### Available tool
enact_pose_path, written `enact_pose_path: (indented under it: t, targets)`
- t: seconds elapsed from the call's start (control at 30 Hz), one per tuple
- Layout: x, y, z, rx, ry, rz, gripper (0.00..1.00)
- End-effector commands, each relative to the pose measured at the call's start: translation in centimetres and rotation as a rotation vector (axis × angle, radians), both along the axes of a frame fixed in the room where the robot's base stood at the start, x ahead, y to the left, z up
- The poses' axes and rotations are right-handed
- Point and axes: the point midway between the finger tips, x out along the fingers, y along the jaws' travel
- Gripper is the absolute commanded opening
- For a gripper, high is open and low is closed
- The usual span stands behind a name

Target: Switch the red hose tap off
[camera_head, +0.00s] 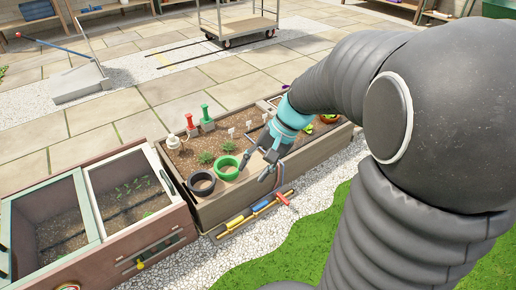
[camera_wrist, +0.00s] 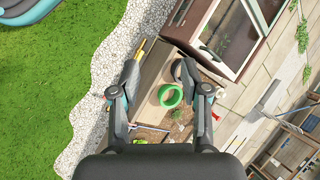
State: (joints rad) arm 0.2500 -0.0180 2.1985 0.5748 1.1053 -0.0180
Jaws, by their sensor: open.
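The red tap (camera_head: 190,122) stands upright at the back left of the wooden planter box, beside a similar green tap (camera_head: 207,114). It is too small to tell its handle's setting. In the wrist view a small red piece (camera_wrist: 215,116), perhaps this tap, shows partly hidden beside the right finger. My gripper (camera_head: 254,170) is open and empty above the front middle of the planter, to the right of and nearer than the red tap, and not touching it.
A green ring pot (camera_head: 227,167) and a dark ring pot (camera_head: 201,183) sit in the planter's near left. Small plants and white labels are in the soil. A tool rail (camera_head: 240,219) runs along the front. A cold frame (camera_head: 140,205) adjoins at left.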

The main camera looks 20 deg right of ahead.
Motion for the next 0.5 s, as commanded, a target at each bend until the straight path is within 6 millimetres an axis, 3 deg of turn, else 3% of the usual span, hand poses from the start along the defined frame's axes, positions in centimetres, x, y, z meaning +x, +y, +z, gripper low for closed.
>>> enact_pose_path:
  t: [0.27,0.5]
  targets:
    - [6.4,-2.0,-5.4,0.270,0.165,-0.203,0.46]
    - [11.5,-4.9,-11.0,0.507,0.267,-0.394,0.46]
